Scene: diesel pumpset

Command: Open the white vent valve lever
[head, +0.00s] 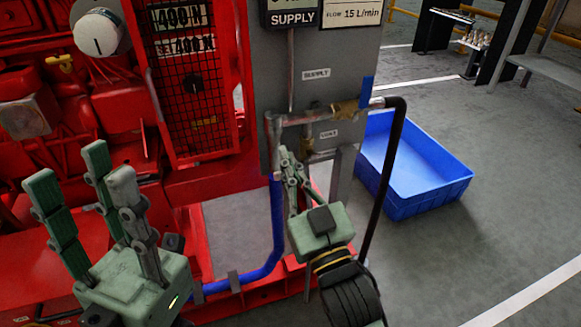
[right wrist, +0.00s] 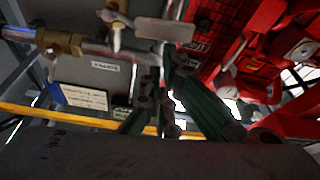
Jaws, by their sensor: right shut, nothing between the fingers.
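The brass vent valve (head: 307,146) sits below the horizontal pipe on the grey panel, beside a small white label. In the right wrist view the brass valve (right wrist: 114,10) is at the top edge, and a flat whitish bar (right wrist: 166,29) beside it looks like the lever. In the head view the lever is mostly hidden by my right gripper (head: 286,157). That gripper is shut and empty, its fingertips just below the bar in the right wrist view (right wrist: 170,62); contact is unclear. My left gripper (head: 82,172) is open and empty, fingers pointing up, in front of the red machine.
A supply valve with a blue lever (head: 367,92) is on the panel at the right. A black hose (head: 390,165) hangs down beside a blue bin (head: 430,190). A blue pipe (head: 276,225) runs below the panel. Open floor lies to the right.

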